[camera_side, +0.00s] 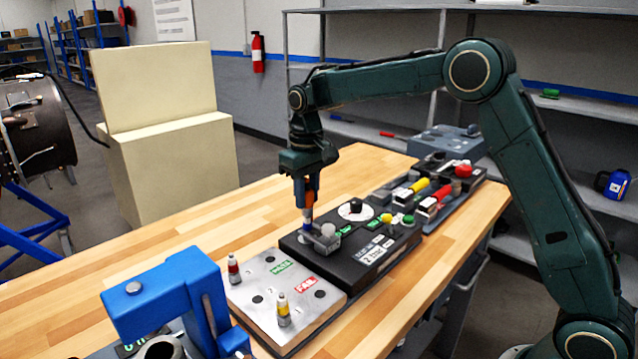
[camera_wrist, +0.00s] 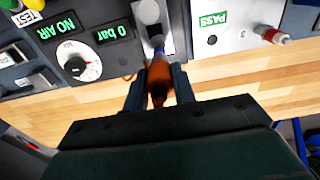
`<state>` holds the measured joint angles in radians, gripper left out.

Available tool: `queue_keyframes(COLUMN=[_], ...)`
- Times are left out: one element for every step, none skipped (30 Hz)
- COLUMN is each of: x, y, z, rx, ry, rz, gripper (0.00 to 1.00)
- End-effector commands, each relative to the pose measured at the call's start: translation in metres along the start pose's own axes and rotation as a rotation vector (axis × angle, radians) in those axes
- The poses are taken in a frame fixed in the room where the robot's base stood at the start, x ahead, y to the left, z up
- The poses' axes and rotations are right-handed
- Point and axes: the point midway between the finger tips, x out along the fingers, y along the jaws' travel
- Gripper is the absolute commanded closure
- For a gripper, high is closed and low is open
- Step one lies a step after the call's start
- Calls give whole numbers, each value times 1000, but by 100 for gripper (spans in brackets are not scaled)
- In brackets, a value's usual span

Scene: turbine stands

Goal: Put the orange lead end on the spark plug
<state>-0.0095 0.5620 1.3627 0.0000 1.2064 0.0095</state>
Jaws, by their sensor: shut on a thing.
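My gripper (camera_side: 306,192) points down over the black test box (camera_side: 350,268) and is shut on the orange lead end (camera_wrist: 158,78), between its two fingers. The orange lead end also shows between the fingers in the side view (camera_side: 311,188). Directly below it, a blue-banded spark plug (camera_side: 307,226) stands upright in the box's near-left part, beside a grey knob-like block (camera_side: 327,232). In the wrist view the plug (camera_wrist: 157,44) lines up with the tip of the lead end. They look close or touching; I cannot tell whether the end is seated over the plug.
A metal plate (camera_side: 277,290) marked PASS and FAIL holds a red-banded plug (camera_side: 233,268) and a yellow-banded plug (camera_side: 283,312). A blue stand (camera_side: 165,300) is at the front left. A valve panel (camera_side: 432,190) is behind the box. Wooden table left of the box is clear.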

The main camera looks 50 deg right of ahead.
Motion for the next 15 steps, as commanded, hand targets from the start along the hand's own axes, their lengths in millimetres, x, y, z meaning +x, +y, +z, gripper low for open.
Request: queue_keyframes(x=[12, 12, 12, 12, 12, 12, 12, 12, 12, 12, 12, 12, 11, 11, 10], y=[0, 0, 0, 0, 0, 0, 0, 0, 0, 0, 0, 0, 0, 0, 0], z=[2, 2, 2, 2, 2, 2, 2, 2, 2, 2, 2, 2, 2, 2, 2], rx=[0, 0, 0, 0, 0, 0, 0, 0, 0, 0, 0, 0, 0, 0, 0], ry=[-19, -18, -18, -18, -17, -17, -17, -17, -17, -17, -17, -17, -16, -16, -15], rz=[0, 0, 0, 0, 0, 0, 0, 0, 0, 0, 0, 0, 0, 0, 0], gripper=[100, 100, 100, 100, 100, 100, 100, 100, 100, 100, 100, 66, 60, 54, 48])
